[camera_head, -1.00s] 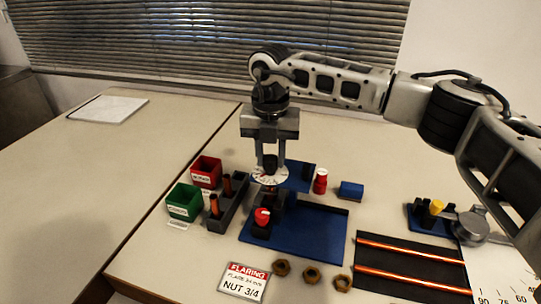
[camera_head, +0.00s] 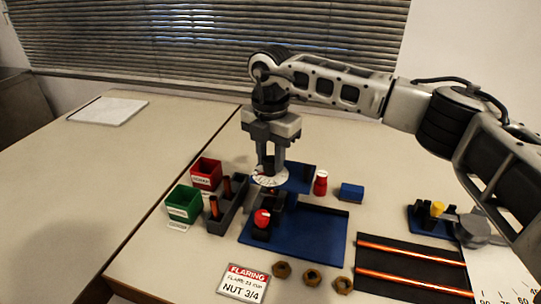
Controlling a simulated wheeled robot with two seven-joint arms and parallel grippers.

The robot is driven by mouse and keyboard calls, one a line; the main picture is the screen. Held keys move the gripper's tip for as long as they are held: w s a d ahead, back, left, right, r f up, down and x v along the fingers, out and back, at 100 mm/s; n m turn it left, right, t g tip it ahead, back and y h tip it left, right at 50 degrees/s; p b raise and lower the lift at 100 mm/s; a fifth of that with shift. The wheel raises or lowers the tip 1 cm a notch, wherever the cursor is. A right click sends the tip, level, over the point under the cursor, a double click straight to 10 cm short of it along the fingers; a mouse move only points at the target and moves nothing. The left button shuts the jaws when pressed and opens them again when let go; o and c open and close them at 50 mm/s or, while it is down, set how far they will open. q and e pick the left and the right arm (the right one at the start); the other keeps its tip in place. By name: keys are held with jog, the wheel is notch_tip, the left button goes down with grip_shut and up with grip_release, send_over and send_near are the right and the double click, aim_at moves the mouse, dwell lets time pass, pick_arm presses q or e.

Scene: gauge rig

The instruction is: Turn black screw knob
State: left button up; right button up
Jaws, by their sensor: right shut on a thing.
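The black screw knob (camera_head: 269,163) sits at the top of the rig, above a white dial (camera_head: 270,180) with markings. It is largely hidden by my fingers. My right gripper (camera_head: 271,166) points straight down from above and is shut on the knob, with its fingers on either side. The rig stands at the back of a blue base plate (camera_head: 310,232). My left gripper is not in view.
A red-topped knob (camera_head: 262,217) stands on the plate's left. Red (camera_head: 206,172) and green (camera_head: 184,203) bins and a grey rack (camera_head: 228,210) are left. A red bottle (camera_head: 321,182) and blue block (camera_head: 351,192) are right. Several nuts (camera_head: 312,277) and a sign lie in front.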

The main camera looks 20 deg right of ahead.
aim_at(271, 159)
jog(key=shift+w+r, duration=0.1)
jog(key=shift+r, duration=0.05)
jog(key=o, duration=1)
jog(key=shift+c, duration=0.2)
notch_tip(271, 159, up, 16)
jog(key=b, duration=0.1)
